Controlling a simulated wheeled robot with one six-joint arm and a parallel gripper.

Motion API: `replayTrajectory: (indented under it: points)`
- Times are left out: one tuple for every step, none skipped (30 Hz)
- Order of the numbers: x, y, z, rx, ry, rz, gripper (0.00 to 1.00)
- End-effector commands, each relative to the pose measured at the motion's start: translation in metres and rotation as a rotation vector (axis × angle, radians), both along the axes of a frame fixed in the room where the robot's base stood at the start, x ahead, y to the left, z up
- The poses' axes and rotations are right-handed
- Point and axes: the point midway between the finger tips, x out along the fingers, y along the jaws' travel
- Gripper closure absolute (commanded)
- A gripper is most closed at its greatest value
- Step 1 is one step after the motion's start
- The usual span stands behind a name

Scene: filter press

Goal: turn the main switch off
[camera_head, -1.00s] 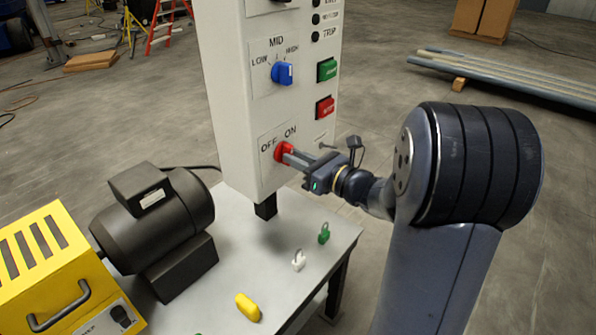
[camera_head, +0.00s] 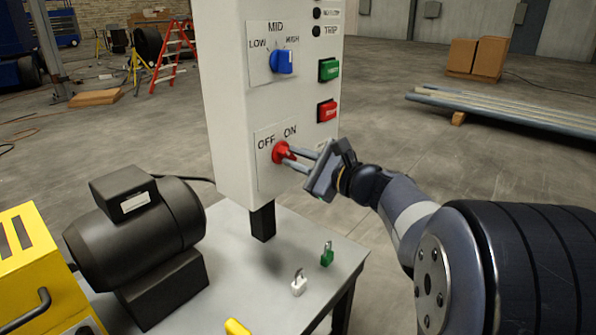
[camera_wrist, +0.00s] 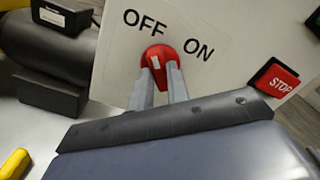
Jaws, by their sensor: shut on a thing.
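The main switch is a red rotary knob (camera_head: 281,152) low on the white control panel (camera_head: 226,110), below the OFF and ON labels. It also shows in the wrist view (camera_wrist: 158,56), where its white mark lies between the two labels, nearer OFF. My gripper (camera_head: 290,156) reaches in from the right with its two fingers shut on the knob. In the wrist view the fingertips (camera_wrist: 162,68) sit on either side of the knob's grip. The fingers hide part of the knob's lower side.
Above the switch are a blue selector (camera_head: 283,61), a green button (camera_head: 328,70) and a red STOP button (camera_head: 327,110). Below, the table (camera_head: 235,290) holds a black motor (camera_head: 135,225), a white padlock (camera_head: 299,283) and a green padlock (camera_head: 327,254).

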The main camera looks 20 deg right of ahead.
Motion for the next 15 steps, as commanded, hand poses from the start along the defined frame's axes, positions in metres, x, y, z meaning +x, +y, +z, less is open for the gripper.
replayTrajectory:
  points:
    - [-0.0003,0.0004,-0.0025,-0.014,-0.011,0.001,1.0]
    - [-0.0003,0.0003,-0.0024,-0.022,-0.017,0.001,1.0]
    - [-0.0003,0.0004,-0.002,-0.032,-0.024,0.001,1.0]
    - [-0.0003,0.0004,-0.0018,-0.039,-0.028,0.001,1.0]
    - [-0.0003,0.0004,-0.0015,-0.044,-0.032,0.001,1.0]
    - [-0.0003,0.0004,-0.0012,-0.049,-0.036,0.001,1.0]
    - [-0.0003,0.0004,-0.001,-0.054,-0.038,0.001,1.0]
    - [-0.0002,0.0004,-0.0008,-0.056,-0.04,0.001,1.0]
    - [-0.0002,0.0004,-0.0005,-0.059,-0.042,0.001,1.0]
    - [-0.0001,0.0004,-0.0003,-0.061,-0.044,0.001,1.0]
    - [-0.0001,0.0004,-0.0002,-0.063,-0.045,0.001,1.0]
    - [-0.0001,0.0003,0.0,-0.064,-0.045,0.001,1.0]
    - [-0.0002,0.0004,0.0,-0.064,-0.046,0.001,1.0]
    - [-0.0002,0.0004,0.0002,-0.064,-0.046,0.001,1.0]
    - [-0.0001,0.0003,0.0002,-0.064,-0.046,0.001,1.0]
